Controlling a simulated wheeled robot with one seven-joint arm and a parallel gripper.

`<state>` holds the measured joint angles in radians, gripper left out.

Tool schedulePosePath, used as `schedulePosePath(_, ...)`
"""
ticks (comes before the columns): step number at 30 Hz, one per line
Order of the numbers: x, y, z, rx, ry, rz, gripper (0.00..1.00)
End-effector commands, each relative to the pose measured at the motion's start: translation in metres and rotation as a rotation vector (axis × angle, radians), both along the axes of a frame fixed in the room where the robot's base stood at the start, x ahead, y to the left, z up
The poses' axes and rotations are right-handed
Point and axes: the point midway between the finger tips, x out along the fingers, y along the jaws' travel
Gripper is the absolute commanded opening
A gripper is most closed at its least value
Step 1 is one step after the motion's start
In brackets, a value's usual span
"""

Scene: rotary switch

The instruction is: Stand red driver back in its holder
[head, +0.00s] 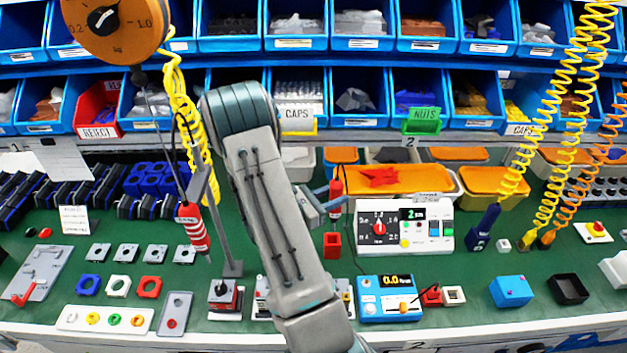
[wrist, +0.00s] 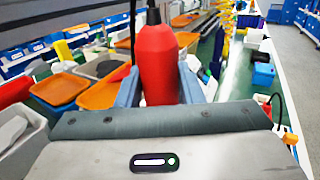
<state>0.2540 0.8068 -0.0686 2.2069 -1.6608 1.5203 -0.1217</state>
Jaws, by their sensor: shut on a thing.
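The red driver (head: 336,188) is upright in the head view, with a dark cable rising from its top. My gripper (head: 328,202) is shut on it from the left, partly hidden by my arm. In the wrist view the red driver (wrist: 158,65) stands between the two blue-grey fingers of my gripper (wrist: 158,92); its lower end is hidden. A red square holder (head: 332,245) stands on the green bench, below the driver in the head view. The driver's body shows above the holder; I cannot tell whether its thin tip is inside.
A white panel with a red rotary knob (head: 379,228) stands right of the holder. A blue meter (head: 388,298) is in front of it. An orange tray (head: 378,180) is behind. A red striped tool (head: 193,228) hangs at the left.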

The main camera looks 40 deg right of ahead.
Motion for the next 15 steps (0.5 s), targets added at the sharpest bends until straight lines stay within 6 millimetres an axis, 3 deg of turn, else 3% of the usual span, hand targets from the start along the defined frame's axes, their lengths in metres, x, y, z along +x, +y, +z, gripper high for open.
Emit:
schedulePosePath(8, 0.002, 0.001, -0.01, -0.002, 0.002, 0.003, 0.0)
schedulePosePath(15, 0.002, 0.001, -0.034, 0.0, 0.003, 0.001, 0.0)
